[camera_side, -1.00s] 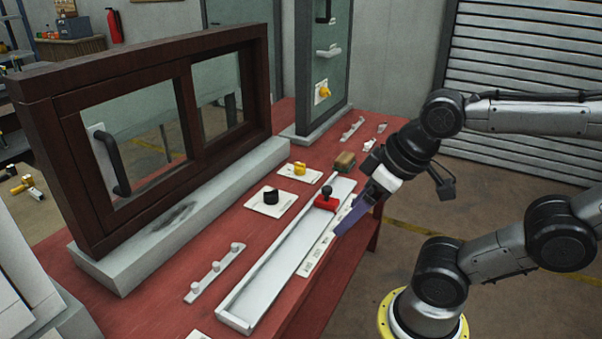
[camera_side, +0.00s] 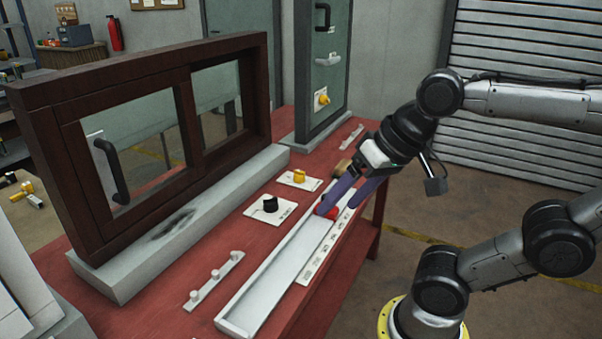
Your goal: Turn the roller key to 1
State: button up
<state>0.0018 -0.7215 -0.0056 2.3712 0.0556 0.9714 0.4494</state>
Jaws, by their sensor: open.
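My gripper (camera_side: 339,206) has two purple fingers, spread apart and pointing down over the far part of the white channel. The red slider block (camera_side: 332,212) shows between and behind the fingers; its top is mostly hidden, and I cannot tell if a finger touches it. A black knob (camera_side: 270,204) stands on a white plate left of the channel. A yellow knob (camera_side: 299,176) stands on a white plate just beyond it. I cannot tell which knob is the roller key, and the plate markings are too small to read.
The white channel (camera_side: 258,295) runs along the red table (camera_side: 165,300), with a marked strip (camera_side: 318,258) beside it. A dark framed window (camera_side: 60,170) stands at left. A pegged rail (camera_side: 214,281) lies in front. A door panel (camera_side: 335,60) with another yellow knob (camera_side: 321,98) stands behind.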

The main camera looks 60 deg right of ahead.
jog(key=w+d+r+m, duration=0.45)
jog(key=w+m, duration=0.25)
jog(key=w, duration=0.3)
jog(key=w+d+r+m, duration=0.4)
jog(key=w+r+m, duration=0.2)
jog(key=w+m, duration=0.3)
jog(key=m+g+y, duration=0.1)
jog(key=m+g, duration=0.1)
jog(key=m, duration=0.8)
send_over(301, 172)
jog(key=s+d, duration=0.3)
jog(key=s, duration=0.2)
notch_tip(301, 172, down, 22)
jog(key=x, duration=1.4)
jog(key=shift+w+a+r, duration=0.15)
jog(key=shift+w+a, duration=0.05)
jog(key=shift+w, duration=0.05)
grip_shut()
